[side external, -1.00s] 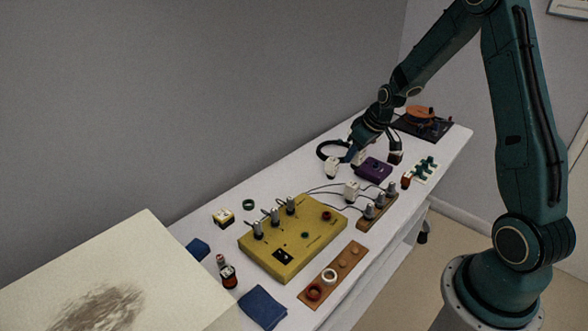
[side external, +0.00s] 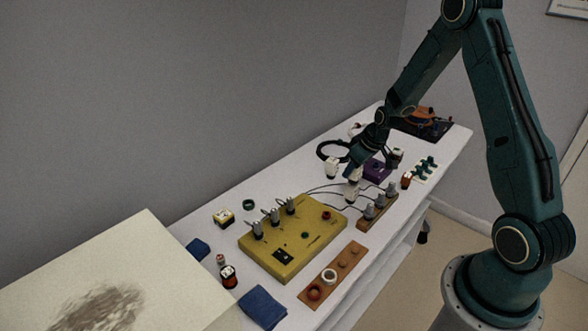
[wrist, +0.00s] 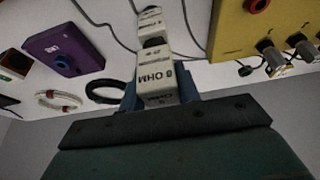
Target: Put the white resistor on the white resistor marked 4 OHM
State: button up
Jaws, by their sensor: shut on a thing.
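My gripper (side external: 355,172) is shut on a white resistor that reads 8 OHM (wrist: 158,76) in the wrist view. Its blue fingers (wrist: 159,90) hold opposite sides of it. Another white resistor (side external: 352,194) stands on the bench directly below the held one in the side view. A white block (wrist: 150,19) shows beyond the held resistor in the wrist view; its marking is not readable. I cannot tell whether the two touch.
A yellow control box (side external: 291,237) with grey knobs and wires is in front. A wooden strip with plugs (side external: 377,208) stands close on the right. A purple box (side external: 376,171) and a black ring (wrist: 103,92) are behind.

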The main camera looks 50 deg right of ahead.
jog(key=shift+f, duration=0.15)
jog(key=o, duration=1)
jog(key=shift+r, duration=0.25)
jog(key=shift+v, duration=5.95)
jog(key=s+a+r, duration=0.7)
jog(key=a+r, duration=0.5)
jog(key=a, duration=0.1)
jog(key=shift+t, duration=0.6)
jog(key=s+a+r, duration=0.1)
jog(key=s+a, duration=0.1)
jog(key=s, duration=0.2)
jog(key=s+a+r, duration=0.1)
jog(key=s+a, duration=0.1)
jog(key=s, duration=0.3)
jog(key=s+a+r, duration=0.2)
jog(key=s+a, duration=0.1)
jog(key=s, duration=0.1)
jog(key=shift+s, duration=0.15)
